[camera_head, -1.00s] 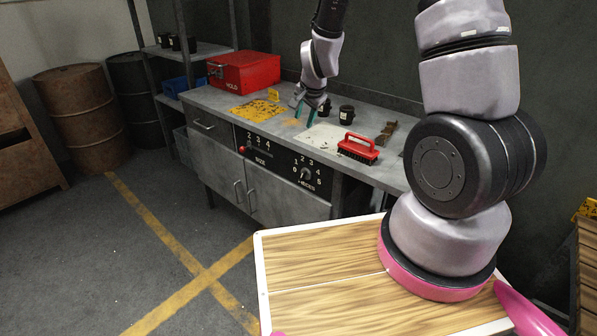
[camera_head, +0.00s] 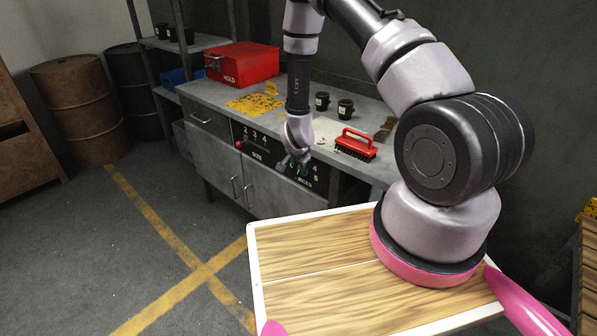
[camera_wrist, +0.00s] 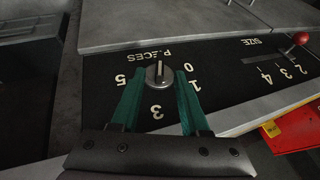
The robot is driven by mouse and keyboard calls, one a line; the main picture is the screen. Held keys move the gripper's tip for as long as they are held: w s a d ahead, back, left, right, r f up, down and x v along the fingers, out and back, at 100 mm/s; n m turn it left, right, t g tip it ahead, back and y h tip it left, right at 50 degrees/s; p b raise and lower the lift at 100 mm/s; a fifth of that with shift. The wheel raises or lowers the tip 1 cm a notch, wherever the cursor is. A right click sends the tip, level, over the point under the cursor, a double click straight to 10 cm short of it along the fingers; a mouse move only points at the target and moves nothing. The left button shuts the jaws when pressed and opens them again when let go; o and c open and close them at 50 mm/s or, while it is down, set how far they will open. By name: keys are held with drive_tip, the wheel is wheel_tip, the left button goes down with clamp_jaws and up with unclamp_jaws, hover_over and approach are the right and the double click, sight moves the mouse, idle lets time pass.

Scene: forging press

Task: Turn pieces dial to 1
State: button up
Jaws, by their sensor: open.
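The PIECES dial (camera_wrist: 158,77) is a round metal knob with a raised bar on a black panel, seen upside down in the wrist view. Its bar lies roughly up-down in that view; I cannot tell which number it indicates. The 0, 1, 3 and 5 show around it; other numbers are hidden behind my fingers. My gripper (camera_wrist: 160,84) is open, its green fingers on either side of the dial, tips close to it. I cannot tell whether they touch it. In the head view my gripper (camera_head: 291,163) is at the bench front and largely hides the dial.
The SIZE slider with a red knob (camera_wrist: 301,38) is beside the dial on the same panel. On the bench (camera_head: 205,91) are a red HOLD box (camera_head: 243,64), black cups (camera_head: 345,108) and a red-handled brush (camera_head: 355,145). The floor before the bench is clear.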

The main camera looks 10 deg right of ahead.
sight(299, 171)
drive_tip(key=shift+x, duration=1.85)
clamp_jaws()
